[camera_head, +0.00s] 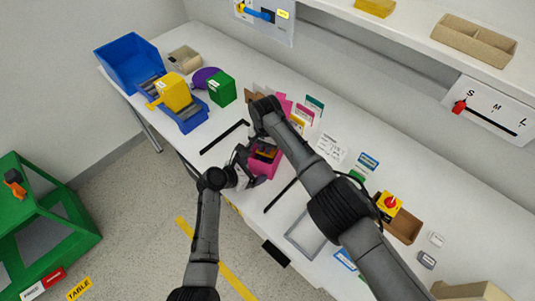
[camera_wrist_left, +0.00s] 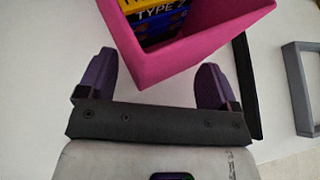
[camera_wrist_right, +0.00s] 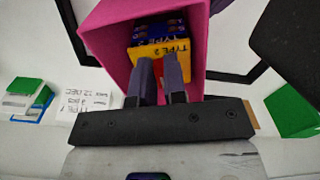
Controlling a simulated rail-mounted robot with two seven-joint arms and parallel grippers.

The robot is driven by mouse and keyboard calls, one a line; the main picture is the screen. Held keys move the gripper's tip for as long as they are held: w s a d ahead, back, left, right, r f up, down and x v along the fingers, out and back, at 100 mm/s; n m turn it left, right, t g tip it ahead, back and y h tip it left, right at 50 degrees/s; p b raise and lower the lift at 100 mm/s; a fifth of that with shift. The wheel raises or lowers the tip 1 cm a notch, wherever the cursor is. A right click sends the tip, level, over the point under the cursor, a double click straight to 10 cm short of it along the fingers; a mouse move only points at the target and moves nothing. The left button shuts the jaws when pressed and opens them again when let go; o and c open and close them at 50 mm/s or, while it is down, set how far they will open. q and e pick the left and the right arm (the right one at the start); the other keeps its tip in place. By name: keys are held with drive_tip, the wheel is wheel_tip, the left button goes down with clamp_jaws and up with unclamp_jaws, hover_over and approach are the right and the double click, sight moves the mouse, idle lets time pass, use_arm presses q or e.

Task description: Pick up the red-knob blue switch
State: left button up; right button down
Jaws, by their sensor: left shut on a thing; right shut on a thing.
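A pink box (camera_head: 264,162) stands on the white table between my grippers. It holds yellow and blue pieces marked "TYPE 2" (camera_wrist_left: 165,20). My left gripper (camera_wrist_left: 155,75) has its fingers well apart around a corner of the pink box (camera_wrist_left: 190,55). My right gripper (camera_wrist_right: 158,62) reaches into the box, its fingers close together on a small red part, which I take to be the switch's red knob (camera_wrist_right: 159,73). A yellow face (camera_wrist_right: 160,52) shows just beyond the fingers; the switch body is mostly hidden. Another red knob on yellow (camera_head: 389,203) sits at the right.
A brown tray (camera_head: 403,226) holds the yellow piece at the right. A grey frame (camera_head: 306,238) lies near the front edge. Coloured cards stand behind the pink box.

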use_arm(q)
drive_tip(key=shift+d, duration=0.1)
use_arm(e)
drive_tip(key=shift+r, duration=0.1)
wheel_tip(320, 180, up, 18)
idle(0.7)
use_arm(q)
drive_tip(key=o, duration=0.3)
drive_tip(key=shift+o, duration=1.1)
drive_tip(key=shift+d, duration=0.15)
use_arm(e)
drive_tip(key=shift+d, duration=0.15)
use_arm(q)
drive_tip(key=shift+r, duration=0.1)
